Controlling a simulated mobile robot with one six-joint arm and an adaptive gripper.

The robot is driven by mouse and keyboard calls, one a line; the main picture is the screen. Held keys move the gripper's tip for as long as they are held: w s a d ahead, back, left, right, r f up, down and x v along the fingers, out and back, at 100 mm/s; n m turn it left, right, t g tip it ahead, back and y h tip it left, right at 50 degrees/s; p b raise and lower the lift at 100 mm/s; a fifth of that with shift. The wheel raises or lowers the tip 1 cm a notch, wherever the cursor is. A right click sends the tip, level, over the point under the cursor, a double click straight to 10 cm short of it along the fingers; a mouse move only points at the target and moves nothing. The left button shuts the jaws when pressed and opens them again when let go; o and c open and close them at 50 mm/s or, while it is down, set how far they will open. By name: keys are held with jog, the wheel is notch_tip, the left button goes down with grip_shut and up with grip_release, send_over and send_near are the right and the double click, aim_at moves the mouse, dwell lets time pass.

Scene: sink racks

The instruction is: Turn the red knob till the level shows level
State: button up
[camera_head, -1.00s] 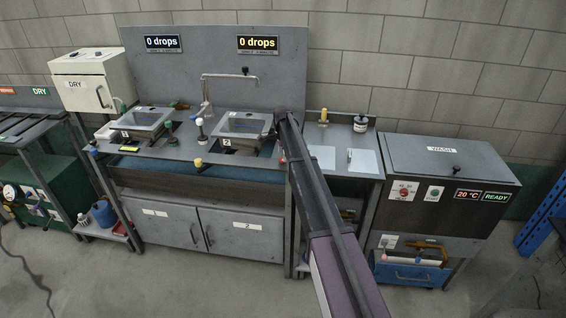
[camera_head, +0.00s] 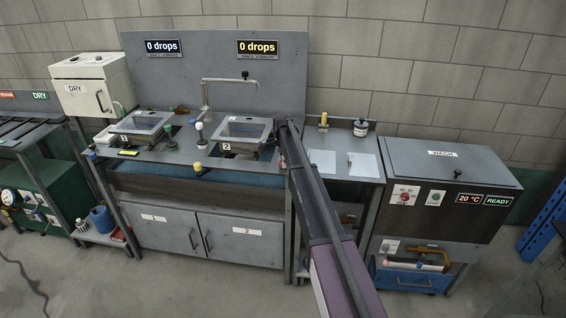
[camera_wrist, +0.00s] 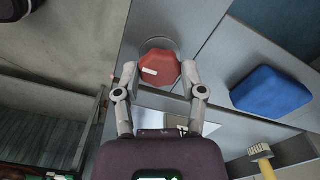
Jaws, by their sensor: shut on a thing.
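The red knob (camera_wrist: 160,70) is faceted and has a white mark on its left part. It sits between the two fingers of my gripper (camera_wrist: 159,76) in the wrist view, and my gripper is shut on it. In the head view my arm reaches to the right end of the sink bench, by basin 2 (camera_head: 225,147). The arm covers that spot, and the knob and fingers cannot be made out there. I cannot pick out the level or its reading in either view.
Basin 1 (camera_head: 136,124) stands left of a tap (camera_head: 206,95) on the bench. A wash unit (camera_head: 452,170) stands at the right and a white dry box (camera_head: 80,89) at the left.

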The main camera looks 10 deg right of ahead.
jog(key=shift+n, duration=0.3)
jog(key=n, duration=0.5)
jog(key=shift+s+n, duration=0.15)
jog(key=shift+n, duration=0.25)
jog(key=n, duration=0.6)
jog(key=shift+n, duration=0.4)
jog(key=o, duration=1)
jog(key=shift+o, duration=0.7)
jog(key=s+n, duration=0.3)
jog(key=s, duration=4.2)
jog(key=shift+d, duration=0.15)
